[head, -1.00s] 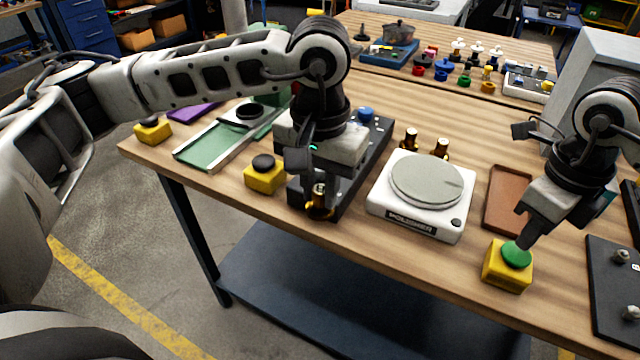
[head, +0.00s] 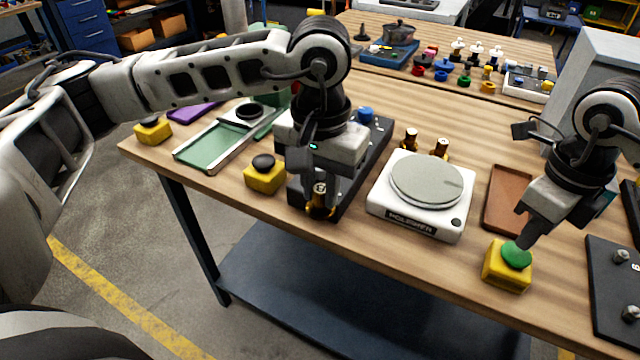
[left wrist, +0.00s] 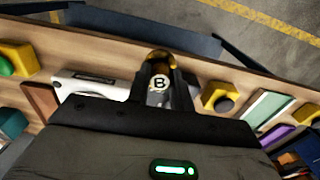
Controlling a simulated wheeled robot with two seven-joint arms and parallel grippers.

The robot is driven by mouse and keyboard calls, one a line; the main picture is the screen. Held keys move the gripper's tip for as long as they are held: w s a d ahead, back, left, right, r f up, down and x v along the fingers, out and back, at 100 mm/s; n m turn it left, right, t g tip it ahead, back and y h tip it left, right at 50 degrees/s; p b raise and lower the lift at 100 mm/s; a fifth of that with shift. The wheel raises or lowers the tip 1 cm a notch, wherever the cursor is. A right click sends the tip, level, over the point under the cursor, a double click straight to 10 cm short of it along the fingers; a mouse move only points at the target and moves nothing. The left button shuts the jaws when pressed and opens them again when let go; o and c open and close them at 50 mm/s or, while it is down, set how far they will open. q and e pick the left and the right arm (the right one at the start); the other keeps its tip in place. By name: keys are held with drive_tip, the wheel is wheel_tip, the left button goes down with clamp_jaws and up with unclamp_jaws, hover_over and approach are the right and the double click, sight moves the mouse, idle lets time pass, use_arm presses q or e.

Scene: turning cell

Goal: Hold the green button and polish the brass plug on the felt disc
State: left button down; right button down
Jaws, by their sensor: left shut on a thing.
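My left gripper (head: 320,190) is shut on a brass plug (head: 319,207) at the front end of a dark block, left of the polisher. In the left wrist view the plug (left wrist: 160,58) shows between the fingers, with a white "B" label facing the camera. The grey felt disc (head: 427,181) lies on top of the white polisher (head: 417,224), apart from the plug. My right gripper (head: 525,236) looks shut, its fingertips down on the green button (head: 516,257), which sits on a yellow box. Whether the button is pressed in is hard to tell.
Two more brass plugs (head: 410,138) stand behind the polisher. A brown tray (head: 507,200) lies between the polisher and my right arm. A yellow box with a black button (head: 265,175) stands left of the dark block (head: 371,165). Bare wood lies in front of the polisher.

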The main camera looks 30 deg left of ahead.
use_arm(q)
drive_tip(key=w+d+r+n, duration=0.2)
drive_tip(key=w+d+n, duration=0.15)
drive_tip(key=w, duration=0.55)
drive_tip(key=w+d+r+n, duration=0.25)
drive_tip(key=w+d, duration=0.25)
drive_tip(key=w, duration=0.4)
drive_tip(key=shift+d+f, duration=0.2)
drive_tip(key=shift+f, duration=2.45)
